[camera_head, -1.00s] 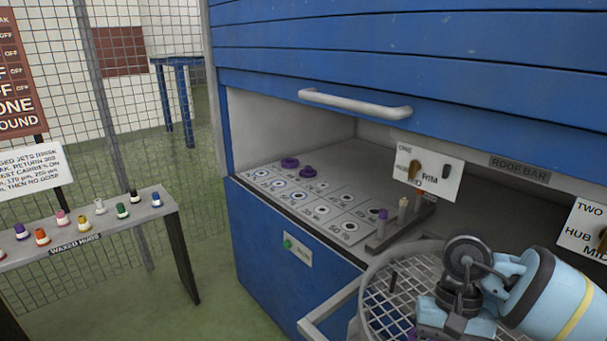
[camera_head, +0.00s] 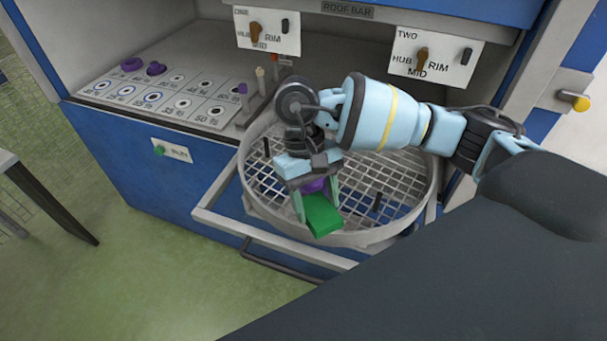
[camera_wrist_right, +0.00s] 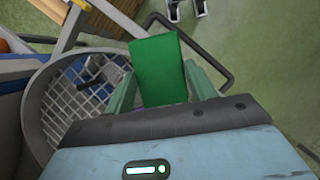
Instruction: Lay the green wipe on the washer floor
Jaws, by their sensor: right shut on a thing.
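The green wipe (camera_head: 323,214) is a flat green block. My right gripper (camera_head: 315,200) is shut on it, and it also shows between the two pale green fingers in the right wrist view (camera_wrist_right: 160,72). The wipe hangs over the front part of the round mesh basket (camera_head: 375,240), apparently above the rim. A purple part (camera_head: 313,186) shows between the gripper's fingers. The blue washer (camera_head: 120,150) stands open behind the basket. My arm and the basket hide much of its inside. My left gripper is not in view.
A grey panel (camera_head: 130,97) with numbered holes and purple pegs lies left of the basket. A grey frame (camera_head: 215,208) and a dark handle (camera_head: 275,268) stick out in front. Two label plates with knobs (camera_head: 268,32) (camera_head: 436,55) hang above.

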